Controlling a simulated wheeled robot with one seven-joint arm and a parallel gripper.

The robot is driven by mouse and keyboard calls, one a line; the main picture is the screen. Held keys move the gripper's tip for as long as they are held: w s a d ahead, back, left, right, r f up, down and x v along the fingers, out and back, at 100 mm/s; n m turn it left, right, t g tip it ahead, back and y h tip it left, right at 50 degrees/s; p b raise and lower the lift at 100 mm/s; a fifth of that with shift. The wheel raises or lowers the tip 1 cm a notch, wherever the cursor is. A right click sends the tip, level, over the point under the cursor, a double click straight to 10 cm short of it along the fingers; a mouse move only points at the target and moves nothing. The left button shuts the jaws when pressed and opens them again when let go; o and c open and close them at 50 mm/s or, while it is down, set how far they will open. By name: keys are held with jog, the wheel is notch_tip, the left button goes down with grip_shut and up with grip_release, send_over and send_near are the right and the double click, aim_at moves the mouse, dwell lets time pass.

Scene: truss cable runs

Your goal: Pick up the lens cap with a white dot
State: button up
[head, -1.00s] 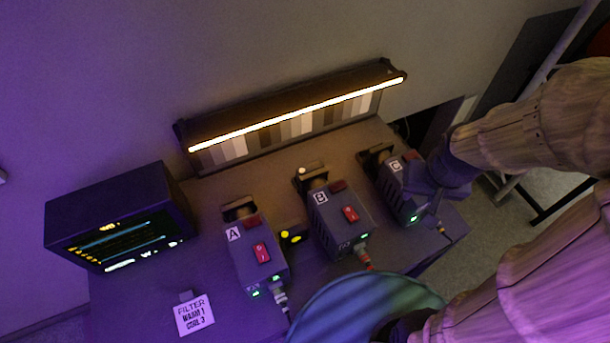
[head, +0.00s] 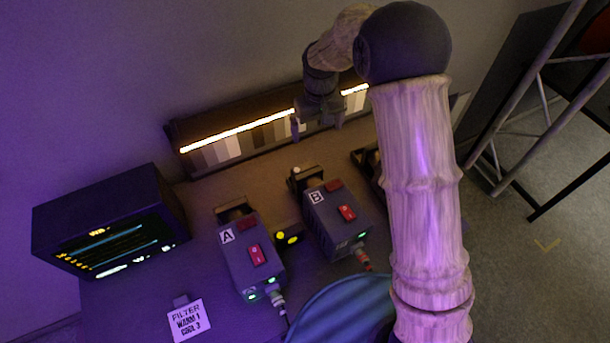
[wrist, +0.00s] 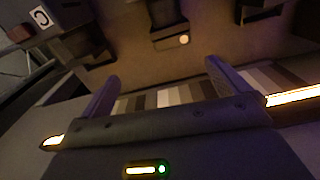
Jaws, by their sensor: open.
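A pale white dot marks a small dark piece, seemingly the lens cap (head: 296,171), at the back end of the box labelled B (head: 335,221). The dot also shows in the wrist view (wrist: 184,39), at the top centre beyond my fingers; the cap's outline is too dark to tell. My gripper (head: 318,127) is open and empty, in front of the lit bar and behind the boxes in the head view. In the wrist view my gripper (wrist: 161,70) has its fingers spread wide, with the dot apart from them.
Box A (head: 250,255) stands left of B, with a dark piece with yellow spots (head: 287,238) between them. Box C (wrist: 72,28) is mostly hidden by my arm in the head view. A lit bar (head: 240,135), a monitor (head: 110,222) and a filter sign (head: 188,320) stand around.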

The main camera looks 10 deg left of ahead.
jog(key=shift+n, duration=0.4)
jog(key=a, duration=0.1)
jog(key=a+f, duration=0.1)
jog(key=a, duration=0.1)
jog(key=shift+w+a+f, duration=0.3)
jog(key=shift+w+a, duration=0.05)
jog(key=p, duration=0.4)
send_near(304, 165)
notch_tip(304, 165, down, 5)
jog(key=shift+f, duration=0.15)
jog(key=shift+d+f+p, duration=0.1)
jog(key=shift+f+p, duration=0.4)
jog(key=shift+p, duration=0.2)
jog(key=shift+f+p, duration=1.1)
jog(key=shift+f, duration=1.05)
